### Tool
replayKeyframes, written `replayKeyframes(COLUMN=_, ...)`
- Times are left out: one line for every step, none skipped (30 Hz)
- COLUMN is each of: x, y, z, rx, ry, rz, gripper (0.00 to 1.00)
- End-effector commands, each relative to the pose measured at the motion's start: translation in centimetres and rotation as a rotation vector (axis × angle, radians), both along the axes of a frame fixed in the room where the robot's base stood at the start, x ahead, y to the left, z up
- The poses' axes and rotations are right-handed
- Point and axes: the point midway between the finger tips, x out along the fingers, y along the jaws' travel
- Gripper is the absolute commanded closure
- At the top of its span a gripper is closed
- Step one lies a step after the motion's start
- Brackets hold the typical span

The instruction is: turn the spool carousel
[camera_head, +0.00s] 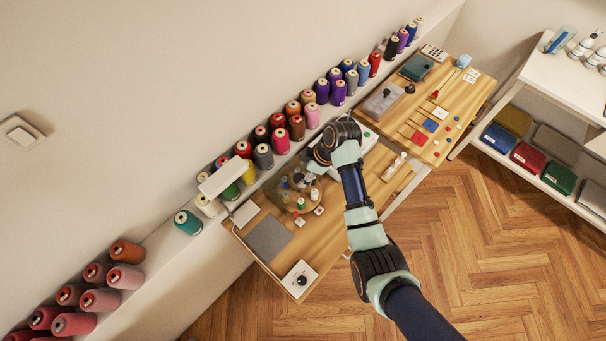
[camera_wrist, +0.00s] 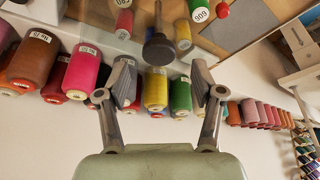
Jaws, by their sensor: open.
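The spool carousel (camera_head: 282,198) is a low, see-through brownish disc on the wooden table, with several small spools on it. In the wrist view, a dark knob with a round end (camera_wrist: 158,50) stands up at the carousel, with a green spool (camera_wrist: 198,9) and a yellow spool (camera_wrist: 183,36) beside it. My gripper (camera_wrist: 160,80) is open and empty, its two fingers apart. The knob shows between and beyond the fingertips; I cannot tell the gap to it. In the head view, my gripper (camera_head: 316,168) is over the carousel's right back edge and partly hides it.
A row of large thread cones (camera_head: 281,141) stands on the wall ledge behind the table. A white lamp (camera_head: 222,176) overhangs the left back. A grey mat (camera_head: 268,238) and a white box with a dark knob (camera_head: 299,279) lie at the left front. Small parts lie farther right.

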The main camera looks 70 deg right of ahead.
Motion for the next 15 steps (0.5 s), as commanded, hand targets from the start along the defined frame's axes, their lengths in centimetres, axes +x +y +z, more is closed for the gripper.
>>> replayKeyframes(x=0.4, y=0.1, z=-1.0, rx=0.001, ry=0.001, rz=0.002, gripper=0.33)
replayKeyframes(x=0.5, y=0.2, z=-1.5, rx=0.002, ry=0.001, rz=0.002, gripper=0.33)
replayKeyframes(x=0.8, y=0.2, z=-2.0, rx=0.002, ry=0.0, rz=0.001, gripper=0.33)
replayKeyframes(x=0.9, y=0.2, z=-2.4, rx=0.002, ry=0.0, rz=0.001, gripper=0.33)
replayKeyframes(x=1.0, y=0.2, z=-2.7, rx=0.001, ry=0.0, rz=0.0, gripper=0.33)
replayKeyframes(x=1.2, y=0.2, z=-3.0, rx=0.001, ry=0.0, rz=0.0, gripper=0.33)
replayKeyframes(x=1.2, y=0.2, z=-3.1, rx=0.0, ry=0.0, rz=0.0, gripper=0.33)
replayKeyframes(x=1.3, y=0.2, z=-3.2, rx=0.0, ry=0.0, rz=0.0, gripper=0.33)
replayKeyframes(x=1.4, y=0.2, z=-3.3, rx=0.0, ry=0.0, rz=0.0, gripper=0.33)
replayKeyframes(x=1.4, y=0.2, z=-3.4, rx=0.0, ry=-0.001, rz=-0.001, gripper=0.33)
replayKeyframes(x=1.4, y=0.2, z=-3.4, rx=0.0, ry=-0.001, rz=-0.001, gripper=0.33)
replayKeyframes(x=1.4, y=0.2, z=-3.3, rx=0.0, ry=-0.001, rz=-0.001, gripper=0.33)
replayKeyframes(x=1.4, y=0.2, z=-3.3, rx=0.0, ry=-0.001, rz=-0.001, gripper=0.33)
replayKeyframes(x=1.4, y=0.2, z=-3.3, rx=0.0, ry=-0.001, rz=-0.001, gripper=0.33)
replayKeyframes(x=1.4, y=0.2, z=-3.3, rx=0.0, ry=-0.001, rz=-0.001, gripper=0.33)
